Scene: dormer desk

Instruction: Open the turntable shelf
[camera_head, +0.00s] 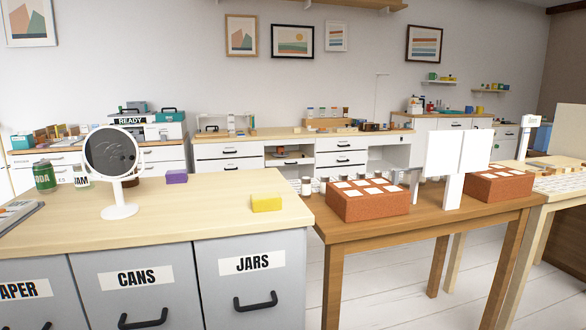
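No turntable shelf can be made out for certain. A white desk (229,164) with a wooden top stands against the back wall. It has drawers with dark handles on both sides and an open compartment (288,147) in the middle. A small brown item on a wooden board (290,161) shows low in that compartment; it is too small to tell what it is. Neither of my grippers is in view.
A near counter (190,205) with bins labelled CANS and JARS fills the left front; a round mirror (110,157), cans and a yellow block (266,202) stand on it. A brown table (440,222) with two brick-red boxes stands right. White floor shows beneath and beyond it.

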